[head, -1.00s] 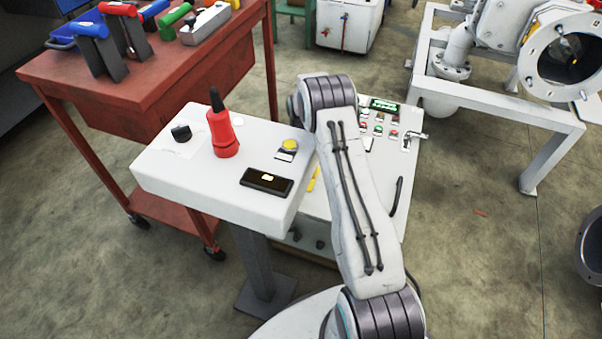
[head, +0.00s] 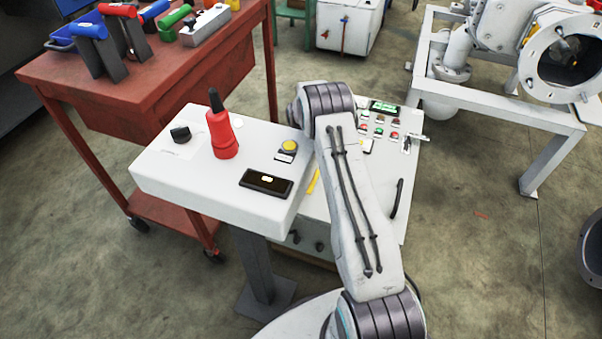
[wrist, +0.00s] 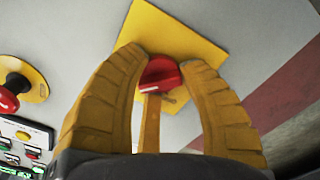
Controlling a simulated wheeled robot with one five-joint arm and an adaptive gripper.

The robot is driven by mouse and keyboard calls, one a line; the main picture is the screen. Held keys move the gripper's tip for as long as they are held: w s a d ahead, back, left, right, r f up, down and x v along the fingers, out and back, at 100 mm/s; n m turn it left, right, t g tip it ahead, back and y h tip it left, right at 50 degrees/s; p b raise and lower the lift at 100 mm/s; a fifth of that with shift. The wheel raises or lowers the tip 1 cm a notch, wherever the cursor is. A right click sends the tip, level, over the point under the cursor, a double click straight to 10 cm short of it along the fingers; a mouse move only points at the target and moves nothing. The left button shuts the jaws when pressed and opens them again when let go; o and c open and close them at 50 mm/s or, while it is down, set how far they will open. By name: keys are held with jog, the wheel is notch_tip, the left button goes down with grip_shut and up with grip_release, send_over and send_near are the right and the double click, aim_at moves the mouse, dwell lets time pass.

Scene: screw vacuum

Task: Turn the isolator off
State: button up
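The isolator is a red rotary knob (wrist: 160,74) with a pale mark, on a yellow square plate (wrist: 178,35) in the wrist view. My gripper (wrist: 162,66) has its two ribbed yellow fingers on either side of the knob, with the tips appearing to press against it. A narrow yellow strip (wrist: 151,125) and a small metal piece show just below the knob, between the fingers. In the head view my arm hides the gripper and the isolator.
A red emergency stop (wrist: 8,100) on a round yellow plate and a button panel (wrist: 22,145) lie left of my gripper.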

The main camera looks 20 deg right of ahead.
jog(key=c, duration=0.6)
jog(key=shift+o, duration=0.2)
jog(key=shift+n, duration=0.3)
jog(key=n, duration=0.2)
jog(key=shift+s+f+n, duration=0.1)
jog(key=shift+n, duration=0.3)
jog(key=n+b, duration=0.1)
jog(key=n, duration=0.2)
jog(key=shift+n, duration=0.3)
jog(key=n, duration=1)
jog(key=shift+n, duration=0.4)
